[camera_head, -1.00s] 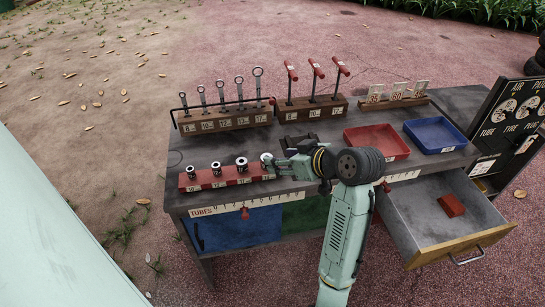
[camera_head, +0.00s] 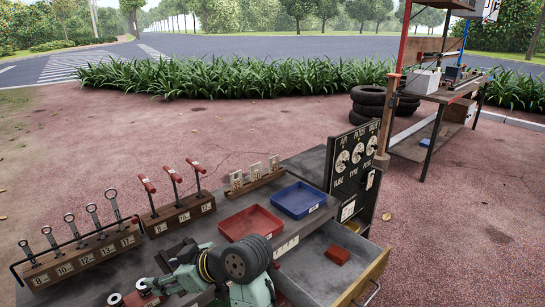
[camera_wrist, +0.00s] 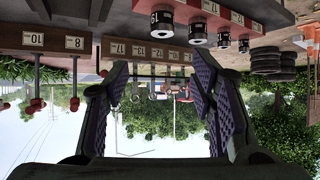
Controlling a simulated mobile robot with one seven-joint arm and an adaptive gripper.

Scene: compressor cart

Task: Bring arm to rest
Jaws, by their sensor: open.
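My arm reaches over the front of the dark cart worktop (camera_head: 105,282), at the bottom of the head view. My gripper (camera_head: 160,284) is low over the cart beside the red socket rail (camera_head: 148,302). In the wrist view, which is upside down, my gripper (camera_wrist: 160,78) has its two dark fingers spread wide with nothing between them. Steel sockets (camera_wrist: 197,30) stand on the red rail (camera_wrist: 232,14) past the right finger. The head view cuts off part of the rail, and my arm hides some of the worktop.
A wrench rack (camera_head: 85,258) and a red-handled tool block (camera_head: 180,214) stand along the back. A red tray (camera_head: 250,222) and a blue tray (camera_head: 298,198) lie to the right. An open drawer (camera_head: 325,272) juts out with a red block (camera_head: 338,254) inside. A gauge board (camera_head: 352,165) stands upright at the right.

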